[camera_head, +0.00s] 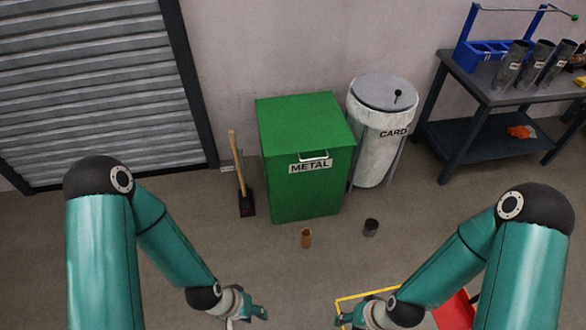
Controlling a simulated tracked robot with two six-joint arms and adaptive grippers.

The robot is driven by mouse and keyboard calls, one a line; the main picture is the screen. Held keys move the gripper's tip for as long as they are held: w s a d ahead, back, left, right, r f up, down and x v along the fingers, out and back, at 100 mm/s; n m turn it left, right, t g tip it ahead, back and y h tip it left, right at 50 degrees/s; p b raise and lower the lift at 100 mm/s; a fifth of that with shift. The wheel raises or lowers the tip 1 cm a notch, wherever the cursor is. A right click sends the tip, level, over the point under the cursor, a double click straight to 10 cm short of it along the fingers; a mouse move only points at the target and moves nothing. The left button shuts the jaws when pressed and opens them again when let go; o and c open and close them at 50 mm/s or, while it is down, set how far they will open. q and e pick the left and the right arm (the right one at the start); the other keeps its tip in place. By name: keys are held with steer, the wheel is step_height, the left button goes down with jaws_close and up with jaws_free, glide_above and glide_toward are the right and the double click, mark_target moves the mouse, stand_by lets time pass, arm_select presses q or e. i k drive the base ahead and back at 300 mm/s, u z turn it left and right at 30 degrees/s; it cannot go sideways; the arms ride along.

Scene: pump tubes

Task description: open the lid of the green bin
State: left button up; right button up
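The green bin (305,190) stands against the wall near the middle of the view, with a "METAL" label on its front. Its flat green lid (300,118) is shut. A pale handle (314,156) sits at the lid's front edge, just above the label. My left gripper (262,312) is low in the view, in front of the bin and apart from it. My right gripper (341,318) is also low, to the right, apart from the bin. Both grippers are small and partly cut off by the bottom edge, so their finger openings are unclear.
A white bin (373,150) labelled "CARD" stands close on the right. A broom or shovel with a wooden handle (238,165) leans left of the green bin. A workbench (480,85) is at right.

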mark_target(310, 122)
steer(key=z, duration=0.15)
steer(key=i, duration=0.9)
steer(key=u, duration=0.05)
